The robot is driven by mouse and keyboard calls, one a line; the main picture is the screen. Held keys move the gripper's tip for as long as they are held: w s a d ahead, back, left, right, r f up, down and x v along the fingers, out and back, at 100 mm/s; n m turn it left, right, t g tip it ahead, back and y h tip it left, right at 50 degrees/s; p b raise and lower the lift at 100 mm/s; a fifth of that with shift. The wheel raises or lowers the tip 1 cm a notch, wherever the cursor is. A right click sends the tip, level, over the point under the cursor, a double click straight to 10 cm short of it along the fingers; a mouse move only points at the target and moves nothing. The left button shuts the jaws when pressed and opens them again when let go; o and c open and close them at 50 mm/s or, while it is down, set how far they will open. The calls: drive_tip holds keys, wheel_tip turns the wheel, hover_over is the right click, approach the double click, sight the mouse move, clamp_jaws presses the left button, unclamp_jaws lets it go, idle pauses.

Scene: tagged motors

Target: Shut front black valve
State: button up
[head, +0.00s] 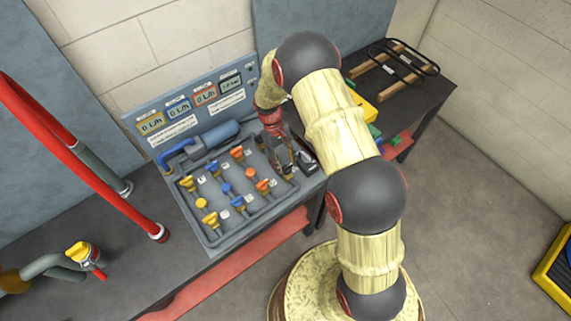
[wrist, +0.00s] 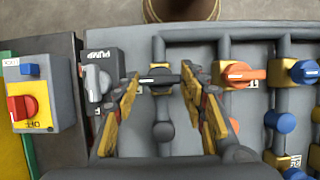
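The front black valve (wrist: 163,78) is in the upper middle of the wrist view. Its dark handle lies crosswise, with a pale mark at its left end. My gripper (wrist: 161,86) is open, with one finger on each side of this handle. The fingertips are close to its ends; I cannot tell whether they touch. A round black knob (wrist: 162,131) is on the same pipe farther back, between the fingers. In the head view my gripper (head: 281,160) is over the right end of the valve panel (head: 226,237), and my arm and fingers largely hide the black valves.
A grey pump switch (wrist: 97,82) stands just left of the left finger. A box with a red knob (wrist: 22,107) is farther left. An orange valve (wrist: 243,73) and a blue valve (wrist: 304,71) lie to the right. A red hose (head: 108,183) rises left of the panel.

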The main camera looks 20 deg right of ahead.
drive_tip(key=o, duration=0.4)
drive_tip(key=v, duration=1.2)
drive_tip(key=shift+a, duration=0.1)
